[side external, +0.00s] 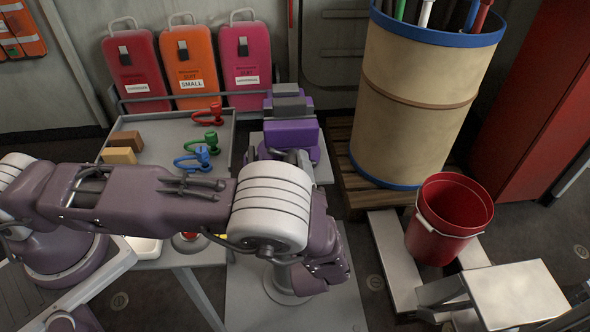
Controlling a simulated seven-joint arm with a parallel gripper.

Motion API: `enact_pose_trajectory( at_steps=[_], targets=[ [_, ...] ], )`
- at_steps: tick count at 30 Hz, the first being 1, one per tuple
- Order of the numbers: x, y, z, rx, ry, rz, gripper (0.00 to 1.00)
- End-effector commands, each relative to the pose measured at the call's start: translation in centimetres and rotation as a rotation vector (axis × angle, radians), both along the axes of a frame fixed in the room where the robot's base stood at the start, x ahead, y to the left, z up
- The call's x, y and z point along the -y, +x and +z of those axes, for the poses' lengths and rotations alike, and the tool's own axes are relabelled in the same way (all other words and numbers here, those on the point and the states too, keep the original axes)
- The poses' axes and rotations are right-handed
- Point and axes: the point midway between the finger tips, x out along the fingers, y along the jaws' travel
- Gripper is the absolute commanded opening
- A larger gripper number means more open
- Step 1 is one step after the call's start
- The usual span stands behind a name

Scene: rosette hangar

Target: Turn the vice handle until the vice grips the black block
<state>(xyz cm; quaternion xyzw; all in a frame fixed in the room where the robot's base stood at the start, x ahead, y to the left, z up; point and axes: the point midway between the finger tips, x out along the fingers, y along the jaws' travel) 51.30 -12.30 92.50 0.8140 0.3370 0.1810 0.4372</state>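The purple vice (291,137) stands on a pale surface in the middle of the side external view, just beyond my arm. A dark grey to black block (288,106) sits at the far part of the vice, between purple parts. I cannot tell whether the jaws touch it. A grey metal part shows at the near side of the vice. The handle is not clearly visible; my arm covers the area in front. My gripper (325,272) is low, nearer the camera than the vice and apart from it. Its fingertips are not clear, so its opening cannot be told.
A grey tray table (225,150) at left holds red (207,113), green (208,141) and blue (197,159) shackle-like pieces and wooden blocks (120,155). A large drum (415,105) stands on a pallet at right. A red bucket (450,220) stands nearer, beside a metal step (515,292).

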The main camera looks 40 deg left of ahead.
Motion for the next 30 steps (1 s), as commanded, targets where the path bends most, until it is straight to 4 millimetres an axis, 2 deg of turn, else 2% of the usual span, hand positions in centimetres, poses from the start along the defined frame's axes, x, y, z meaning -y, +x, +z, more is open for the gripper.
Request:
enact_pose_trajectory(
  at_steps=[8,21,30],
  targets=[
    [0.2,-0.2,0.0,0.001,-0.002,-0.001,0.53],
    [4.2,-4.1,-0.1,0.001,-0.003,-0.001,0.53],
    [5.0,-5.0,0.0,0.001,-0.001,0.0,0.53]
  ],
)
